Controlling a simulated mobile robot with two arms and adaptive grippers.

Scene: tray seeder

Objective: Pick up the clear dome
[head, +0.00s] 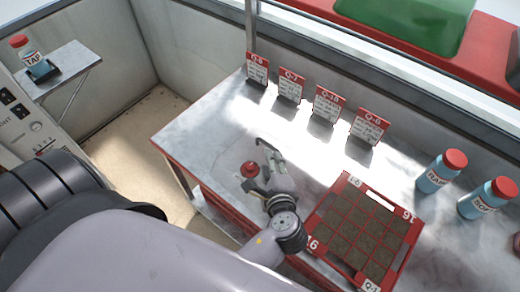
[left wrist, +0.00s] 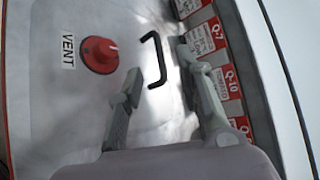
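The clear dome is see-through, so its outline is hard to make out on the grey bench. Its red vent knob (head: 250,169) shows in the head view, and the knob (left wrist: 99,54) with a VENT label (left wrist: 68,50) shows in the left wrist view. A black handle (left wrist: 155,62) also shows there. My left gripper (head: 262,171) is over the dome, fingers spread apart and empty. In the left wrist view the handle appears between the fingertips (left wrist: 160,62), with no finger closed on it. My right gripper is not in view.
A red tray of soil cells (head: 316,222) lies just right of my left gripper. Several red-topped cards (head: 325,104) stand along the back. Two blue bottles (head: 433,176) (head: 487,201) stand at the right. A TAP bottle (head: 32,60) sits on a side shelf (head: 70,68).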

